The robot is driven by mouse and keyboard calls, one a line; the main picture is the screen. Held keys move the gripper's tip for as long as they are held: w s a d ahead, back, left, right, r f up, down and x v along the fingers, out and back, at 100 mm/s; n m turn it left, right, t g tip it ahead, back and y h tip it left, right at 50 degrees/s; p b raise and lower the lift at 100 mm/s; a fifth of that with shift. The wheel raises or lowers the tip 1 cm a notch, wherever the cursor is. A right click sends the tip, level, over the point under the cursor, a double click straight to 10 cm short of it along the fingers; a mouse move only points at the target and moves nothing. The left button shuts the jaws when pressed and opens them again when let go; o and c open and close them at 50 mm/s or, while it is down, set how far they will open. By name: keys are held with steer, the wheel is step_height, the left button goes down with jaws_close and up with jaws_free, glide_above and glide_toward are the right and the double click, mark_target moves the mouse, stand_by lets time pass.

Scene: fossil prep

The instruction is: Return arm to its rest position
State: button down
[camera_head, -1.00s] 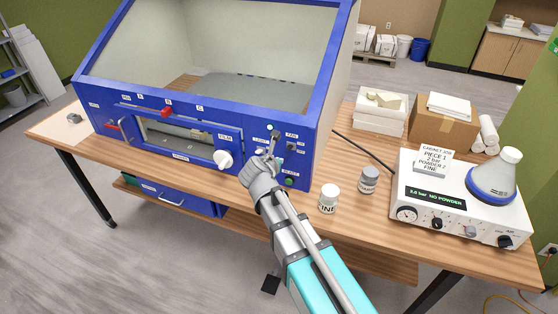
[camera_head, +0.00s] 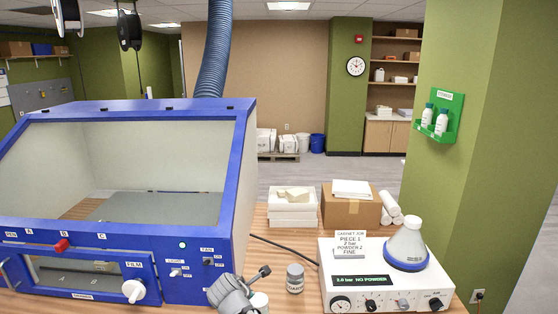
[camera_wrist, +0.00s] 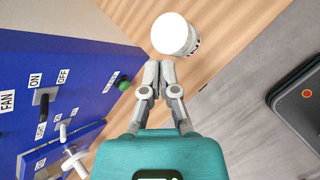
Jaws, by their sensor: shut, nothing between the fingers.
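My gripper (camera_head: 262,272) is at the bottom of the head view, in front of the right end of the blue cabinet (camera_head: 243,190). In the wrist view my gripper (camera_wrist: 160,68) has its two fingertips together with nothing between them. A white-lidded jar (camera_wrist: 172,33) stands on the table just beyond the fingertips in the wrist view, apart from them as far as I can tell. In the head view this jar (camera_head: 260,302) is partly hidden by my gripper. The arm behind the gripper is mostly out of the head view.
White blocks (camera_head: 291,212) and a cardboard box (camera_head: 350,207) are behind. The cabinet's fan switch (camera_wrist: 44,100) and green button (camera_wrist: 125,86) are left of my gripper.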

steer(key=s+d+f+m+g+y+b, duration=0.1)
steer(key=s+d+f+m+g, duration=0.1)
steer(key=d+m, duration=0.6)
steer(key=s+d+f+m+g+y+b, duration=0.1)
steer(key=s+d+f+m+g, duration=0.2)
steer(key=s+d+m, duration=0.3)
steer(key=s+d+f+m+g+b, duration=0.1)
steer(key=s+d+f+m+g, duration=0.2)
steer(key=d+m, duration=0.8)
steer(key=shift+s+d+f+y+b, duration=0.3)
steer(key=shift+s+d+f+y, duration=0.1)
steer(key=shift+d+f, duration=0.15)
